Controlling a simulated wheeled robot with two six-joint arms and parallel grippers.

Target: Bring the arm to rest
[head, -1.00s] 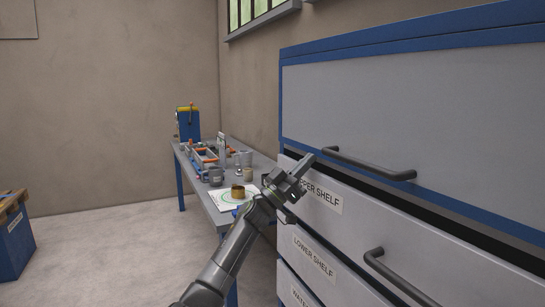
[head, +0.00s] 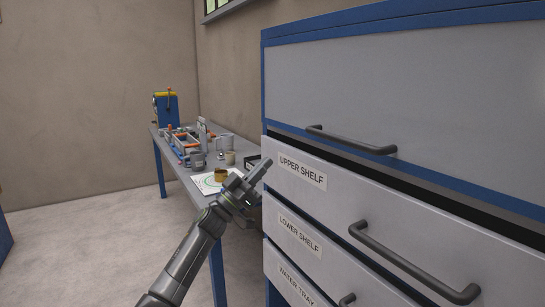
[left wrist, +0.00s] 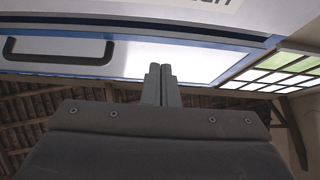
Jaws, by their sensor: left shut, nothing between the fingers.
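My left gripper (head: 262,170) is raised in front of the left edge of the grey and blue drawer cabinet (head: 390,85). It is shut and empty, its fingers pointing up and to the right beside the UPPER SHELF label (head: 302,170). In the left wrist view the two fingers (left wrist: 160,75) lie together, with the cabinet front and a dark handle (left wrist: 58,50) beyond them. I cannot tell whether the fingertips touch the cabinet. My right gripper is not in view.
A workbench (head: 175,168) stands behind my arm, with a brass-coloured cup (head: 221,174), grey cups and tools on it. Dark handles (head: 350,140) stick out from the cabinet. The upper shelf drawer stands slightly out, with a dark gap above. Floor (head: 80,245) at left is clear.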

